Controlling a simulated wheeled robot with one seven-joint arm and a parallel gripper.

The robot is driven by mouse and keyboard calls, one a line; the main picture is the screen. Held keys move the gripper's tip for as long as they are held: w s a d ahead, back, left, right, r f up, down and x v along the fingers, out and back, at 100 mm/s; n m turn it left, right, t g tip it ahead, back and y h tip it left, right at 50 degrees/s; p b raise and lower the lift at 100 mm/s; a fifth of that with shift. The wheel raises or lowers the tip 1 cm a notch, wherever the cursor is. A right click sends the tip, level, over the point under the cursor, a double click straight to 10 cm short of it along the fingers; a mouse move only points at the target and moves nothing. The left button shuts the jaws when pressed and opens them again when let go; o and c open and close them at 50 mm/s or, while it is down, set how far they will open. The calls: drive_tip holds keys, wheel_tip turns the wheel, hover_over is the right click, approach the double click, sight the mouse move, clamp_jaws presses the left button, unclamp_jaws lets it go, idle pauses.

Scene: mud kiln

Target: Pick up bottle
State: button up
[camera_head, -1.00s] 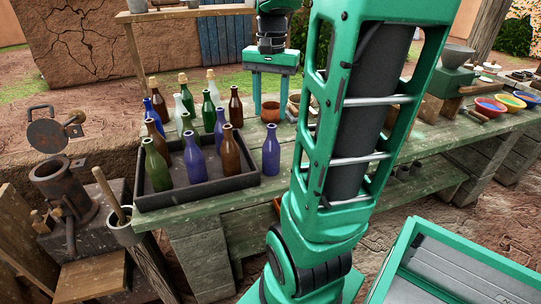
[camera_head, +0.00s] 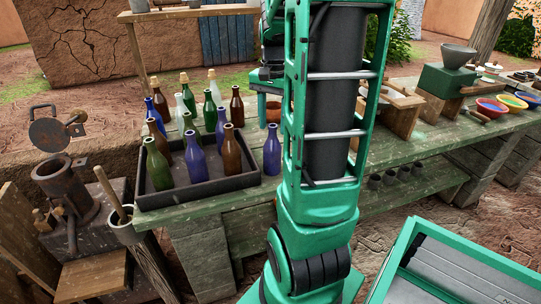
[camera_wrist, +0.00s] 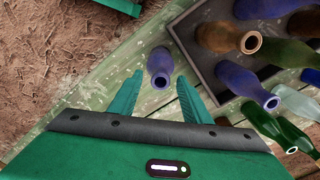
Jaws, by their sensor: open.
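A blue-purple bottle (camera_head: 272,150) stands upright and alone on the green wooden table, just right of the dark tray (camera_head: 205,190). In the wrist view this bottle (camera_wrist: 160,66) is seen from above, mouth toward the camera, between the tips of my two green fingers. My gripper (camera_wrist: 160,76) is open, with a finger on either side of the bottle and visible gaps. In the head view my gripper is partly hidden behind my own arm, above and behind the bottle.
The tray's bottles (camera_wrist: 245,82) are close to the right finger in the wrist view. A clay pot (camera_head: 273,112) stands behind the lone bottle.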

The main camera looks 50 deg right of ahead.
wheel_tip(320, 180, down, 2)
clamp_jaws()
idle(0.3)
